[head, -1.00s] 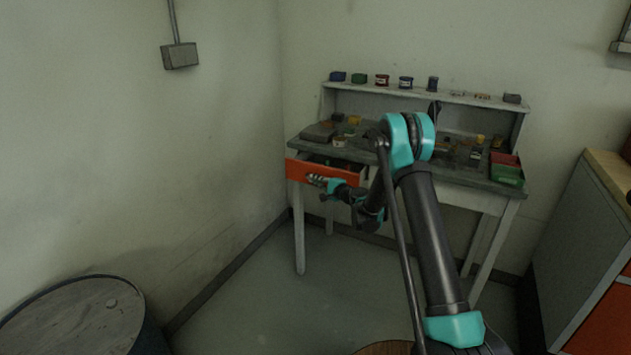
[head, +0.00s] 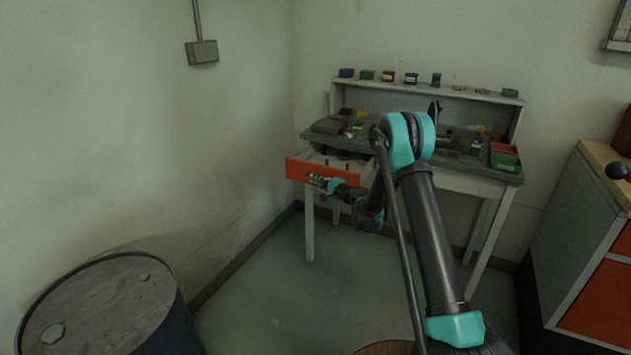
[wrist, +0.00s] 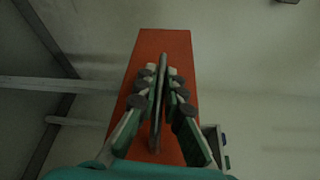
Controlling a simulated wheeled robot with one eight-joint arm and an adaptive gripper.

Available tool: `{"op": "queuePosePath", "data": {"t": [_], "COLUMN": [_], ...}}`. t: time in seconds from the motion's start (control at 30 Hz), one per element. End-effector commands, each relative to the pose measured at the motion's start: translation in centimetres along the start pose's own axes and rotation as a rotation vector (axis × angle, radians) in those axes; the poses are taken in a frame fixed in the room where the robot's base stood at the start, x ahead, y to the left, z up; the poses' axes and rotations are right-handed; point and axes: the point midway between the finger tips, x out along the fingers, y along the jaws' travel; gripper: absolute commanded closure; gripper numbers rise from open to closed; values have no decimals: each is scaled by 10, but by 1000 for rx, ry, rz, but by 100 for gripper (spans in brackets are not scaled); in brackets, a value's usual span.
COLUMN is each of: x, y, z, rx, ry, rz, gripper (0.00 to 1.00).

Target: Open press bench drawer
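The bench drawer has an orange front (head: 299,171) and stands out from the left side of the press bench (head: 455,182), with its open inside showing behind the front. My gripper (head: 317,180) is at the middle of the orange front. In the wrist view, the drawer front (wrist: 173,42) runs lengthwise behind my gripper (wrist: 159,88). The dark bar handle (wrist: 155,134) lies between the two fingers, which are closed in on it from both sides. My arm hides part of the bench's middle.
A dark barrel (head: 100,305) stands at the lower left. A grey cabinet with orange drawers (head: 602,305) stands at the right. Small tins (head: 388,76) line the bench shelf, and red and green bins (head: 504,155) sit at its right end. Floor in front of the bench is clear.

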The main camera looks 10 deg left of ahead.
Motion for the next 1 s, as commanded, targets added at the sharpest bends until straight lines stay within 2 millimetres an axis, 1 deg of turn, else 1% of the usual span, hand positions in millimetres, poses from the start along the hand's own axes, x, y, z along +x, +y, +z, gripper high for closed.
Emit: {"op": "queuePosePath", "data": {"t": [0.03, 0.13, 0.17, 0.43, 0.57, 0.67, 1.0], "x": [-1, 0, 0, -1, -9, -24, -92], "y": [0, 0, 0, 0, 0, -1, 0], "z": [-1, -1, -1, 0, 0, -1, -1], "rx": [-1, 0, 0, 0, 0, 0, 0], "ry": [2, 1, 1, 0, 1, 3, 3], "rz": [0, 0, 0, 0, 0, -1, 0], "gripper": [85, 72, 71, 71, 71, 71, 71]}}
